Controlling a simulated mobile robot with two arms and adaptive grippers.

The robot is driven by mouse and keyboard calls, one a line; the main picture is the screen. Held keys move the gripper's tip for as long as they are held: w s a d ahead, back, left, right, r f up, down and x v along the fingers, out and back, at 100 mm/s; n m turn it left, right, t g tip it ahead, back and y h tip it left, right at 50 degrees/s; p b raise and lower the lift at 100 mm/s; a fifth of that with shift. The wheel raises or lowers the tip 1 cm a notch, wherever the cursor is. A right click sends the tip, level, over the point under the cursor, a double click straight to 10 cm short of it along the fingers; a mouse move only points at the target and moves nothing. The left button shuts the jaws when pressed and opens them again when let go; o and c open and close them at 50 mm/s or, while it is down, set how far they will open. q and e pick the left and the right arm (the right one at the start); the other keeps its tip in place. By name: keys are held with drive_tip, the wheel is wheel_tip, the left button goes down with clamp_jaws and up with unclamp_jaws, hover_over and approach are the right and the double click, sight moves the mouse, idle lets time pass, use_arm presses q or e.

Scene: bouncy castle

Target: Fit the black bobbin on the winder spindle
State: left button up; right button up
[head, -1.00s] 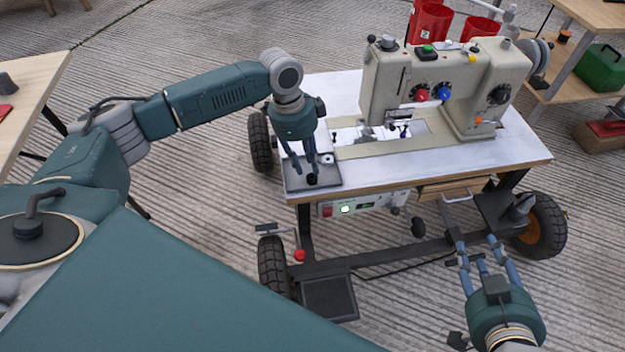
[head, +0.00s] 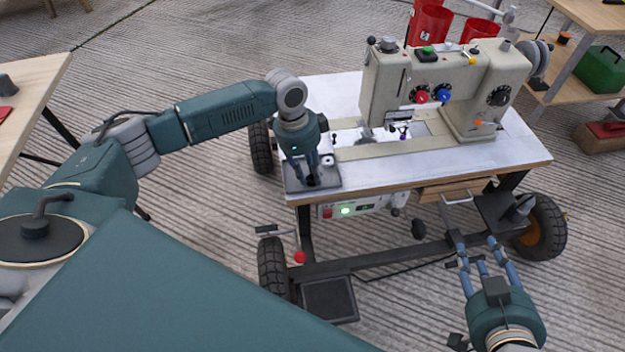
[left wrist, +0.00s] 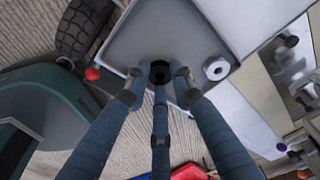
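The black bobbin (left wrist: 160,71) stands on a dark grey tray (left wrist: 122,48) in the left wrist view. The tray (head: 296,184) lies at the left front corner of the sewing table in the head view. My left gripper (head: 311,178) is low over the tray, pointing down. Its fingertips (left wrist: 160,78) are spread around the bobbin, with gaps at the sides. A pale bobbin (left wrist: 216,68) sits on the tray to the right. The sewing machine (head: 440,85) stands behind; I cannot clearly pick out the winder spindle. My right gripper (head: 478,248) is open and empty, near the table's right front.
The table (head: 440,165) has a drawer (head: 455,188) and control box under its front edge, and black wheels. Red containers (head: 430,22) stand behind the machine. A wooden shelf with a green box (head: 597,68) is at right, another wooden table (head: 30,95) at left.

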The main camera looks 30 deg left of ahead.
drive_tip(key=shift+s+f, duration=0.1)
idle(0.4)
use_arm(q)
drive_tip(key=shift+r, duration=0.2)
drive_tip(key=shift+r+p, duration=0.35)
drive_tip(key=shift+p, duration=0.4)
drive_tip(key=shift+r+p, duration=0.3)
drive_tip(key=shift+p, duration=0.05)
drive_tip(key=shift+r+p, duration=0.25)
drive_tip(key=shift+p, duration=0.1)
use_arm(e)
drive_tip(key=s+d+f+g+h, duration=0.1)
drive_tip(key=s+d+f+g, duration=0.1)
drive_tip(key=s+f+g, duration=0.2)
drive_tip(key=s+d+f+g+h, duration=0.1)
drive_tip(key=s+d+f+g, duration=0.2)
drive_tip(key=s, duration=0.7)
drive_tip(key=shift+s+f+g, duration=0.15)
drive_tip(key=shift+f+g, duration=0.25)
drive_tip(key=shift+f, duration=0.75)
idle(0.5)
